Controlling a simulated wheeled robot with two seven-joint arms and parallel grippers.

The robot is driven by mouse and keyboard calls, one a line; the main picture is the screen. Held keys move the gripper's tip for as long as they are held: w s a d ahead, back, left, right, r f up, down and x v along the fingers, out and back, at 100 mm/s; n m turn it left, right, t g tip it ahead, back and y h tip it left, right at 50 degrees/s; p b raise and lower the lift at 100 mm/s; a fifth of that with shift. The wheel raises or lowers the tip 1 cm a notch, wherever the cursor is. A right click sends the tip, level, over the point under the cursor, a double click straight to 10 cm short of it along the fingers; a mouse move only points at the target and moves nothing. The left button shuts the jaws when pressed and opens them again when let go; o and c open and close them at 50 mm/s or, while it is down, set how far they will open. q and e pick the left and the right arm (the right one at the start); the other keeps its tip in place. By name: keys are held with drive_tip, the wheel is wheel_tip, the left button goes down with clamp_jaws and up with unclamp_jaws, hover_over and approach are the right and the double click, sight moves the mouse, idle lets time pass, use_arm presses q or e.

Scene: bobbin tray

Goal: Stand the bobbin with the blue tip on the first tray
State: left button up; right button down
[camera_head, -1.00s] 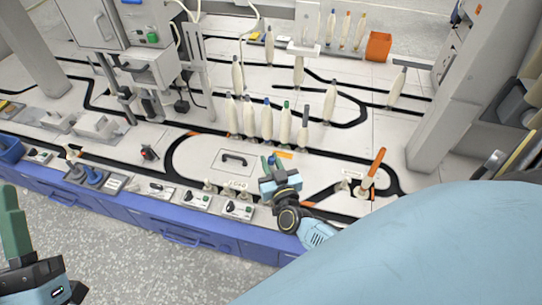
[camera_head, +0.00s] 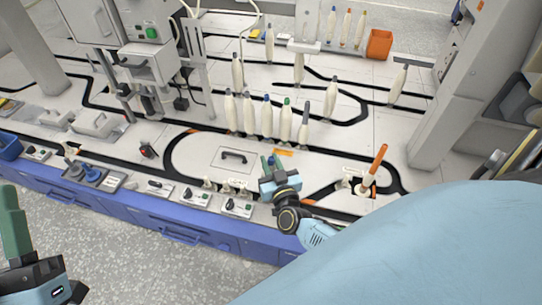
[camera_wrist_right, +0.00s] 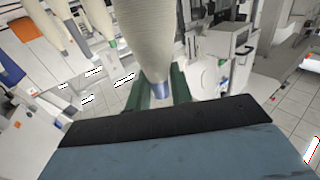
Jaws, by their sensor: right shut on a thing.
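My right gripper (camera_head: 272,161) is low over the front of the bench, in front of the bobbin row. In the right wrist view its green fingers (camera_wrist_right: 161,92) are shut on the blue tip of a cream bobbin (camera_wrist_right: 150,40). A blue-tipped bobbin (camera_head: 267,120) also stands upright in the row, between grey- and green-tipped ones. My left gripper (camera_head: 12,225) is at the lower left, partly cut off, apart from everything. I cannot tell which part is the first tray.
A green-tipped bobbin (camera_head: 286,122) and several others stand close behind. A flat plate with a black handle (camera_head: 234,157) lies left of my right gripper. Small control boxes (camera_head: 237,208) line the front edge. An orange stick (camera_head: 376,163) leans at right; an orange bin (camera_head: 379,44) stands far back.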

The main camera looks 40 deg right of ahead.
drive_tip(key=shift+s+f, duration=0.1)
drive_tip(key=shift+f, duration=0.35)
drive_tip(key=c, duration=1.5)
unclamp_jaws()
drive_tip(key=shift+s, duration=0.1)
drive_tip(key=shift+p+v, duration=0.55)
drive_tip(key=shift+v, duration=0.8)
drive_tip(key=shift+p+v, duration=1.25)
drive_tip(key=shift+v, duration=2.75)
drive_tip(key=shift+r, duration=0.2)
